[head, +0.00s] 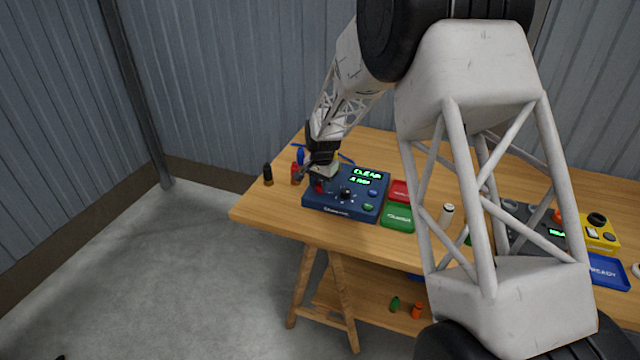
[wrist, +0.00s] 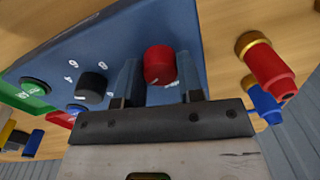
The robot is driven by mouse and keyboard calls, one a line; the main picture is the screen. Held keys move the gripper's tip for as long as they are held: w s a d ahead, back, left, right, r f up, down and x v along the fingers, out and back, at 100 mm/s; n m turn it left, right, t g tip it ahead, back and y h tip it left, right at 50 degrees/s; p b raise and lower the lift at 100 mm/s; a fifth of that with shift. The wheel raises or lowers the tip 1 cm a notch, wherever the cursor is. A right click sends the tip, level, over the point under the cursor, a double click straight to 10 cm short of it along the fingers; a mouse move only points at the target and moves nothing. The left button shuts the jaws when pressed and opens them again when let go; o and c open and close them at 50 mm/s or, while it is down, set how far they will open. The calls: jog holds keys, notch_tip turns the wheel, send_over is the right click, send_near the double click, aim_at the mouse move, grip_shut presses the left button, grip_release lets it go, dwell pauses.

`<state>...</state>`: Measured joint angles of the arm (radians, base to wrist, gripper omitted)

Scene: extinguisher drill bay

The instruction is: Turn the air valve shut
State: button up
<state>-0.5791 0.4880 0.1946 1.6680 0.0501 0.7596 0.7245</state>
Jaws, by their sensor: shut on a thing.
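A blue console (head: 342,207) sits at the left end of the wooden bench, with lit green text on its top. A red knob (wrist: 159,65) stands on the console near its edge; it also shows in the head view (head: 319,187), partly under my gripper. No label naming it as the air valve is readable. My gripper (wrist: 159,78) is shut on the red knob, one finger on each side. In the head view, my gripper (head: 322,172) reaches down over the console's left part. A black dial (wrist: 91,86) with white numbers is beside the knob.
A red canister (head: 296,174) and a black one (head: 268,174) stand just left of the console. A red tray (head: 399,188) and a green tray (head: 397,217) lie right of it. A yellow device (head: 599,235) and a blue tray (head: 607,271) are far right. My arm hides the middle bench.

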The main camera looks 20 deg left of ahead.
jog(key=n, duration=0.6)
jog(key=shift+w, duration=0.1)
jog(key=n, duration=0.7)
dwell(0.5)
jog(key=o, duration=0.9)
jog(key=shift+g, duration=0.3)
jog(key=shift+w+d+r, duration=0.1)
jog(key=shift+w+r, duration=0.05)
jog(key=shift+r, duration=3.75)
